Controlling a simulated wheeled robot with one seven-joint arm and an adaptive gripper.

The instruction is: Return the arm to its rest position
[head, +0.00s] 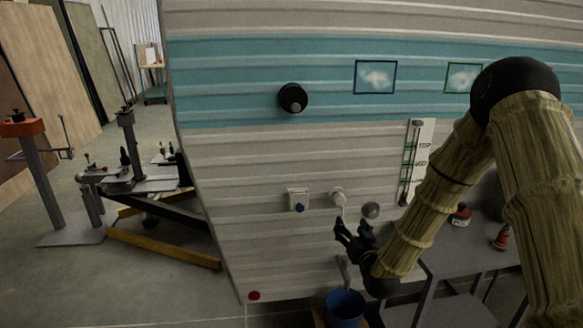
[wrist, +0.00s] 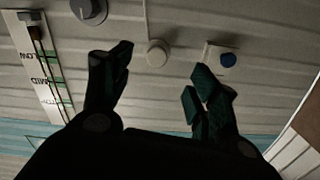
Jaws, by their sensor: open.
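My gripper (head: 354,234) is open and empty in the head view, in front of the lower part of the camper wall (head: 255,170). My arm comes in from the right and bends down to it. In the wrist view the two dark fingers of my gripper (wrist: 160,88) stand apart with only wall between them. A white round fitting (head: 337,195) is on the wall just above the fingers; it also shows in the wrist view (wrist: 157,53). I cannot tell whether a finger touches the wall.
A white plate with a blue knob (head: 298,202), a grey knob (head: 371,210) and a slider panel (head: 417,158) are on the wall nearby. A blue bucket (head: 345,308) stands below my gripper. A grey table (head: 460,245) holds small items at right.

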